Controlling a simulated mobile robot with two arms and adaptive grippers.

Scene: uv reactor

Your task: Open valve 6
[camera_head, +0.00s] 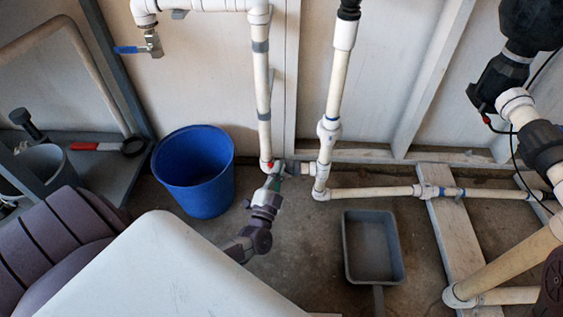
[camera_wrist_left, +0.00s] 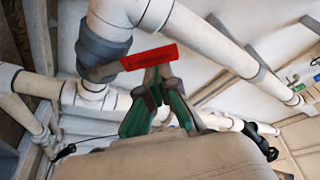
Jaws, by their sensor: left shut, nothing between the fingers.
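A small red valve handle (camera_head: 269,165) sits at the low pipe joint below the white vertical pipe, right of the blue bucket. In the left wrist view the red handle (camera_wrist_left: 150,57) is a flat bar lying across the picture, in front of a grey pipe fitting (camera_wrist_left: 98,48). No number is readable on the valve. My left gripper (camera_head: 272,182) is at this handle, its green fingers closed together and empty. In the wrist view its fingertips (camera_wrist_left: 158,76) are just below the red bar; I cannot tell whether they touch it. My right gripper is not in view.
A blue bucket (camera_head: 195,170) stands close left of my left gripper. A grey dustpan (camera_head: 372,247) lies on the floor to the right. Low white pipes (camera_head: 375,193) run right across a wooden beam (camera_head: 450,235). A blue-handled tap (camera_head: 131,49) is at upper left.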

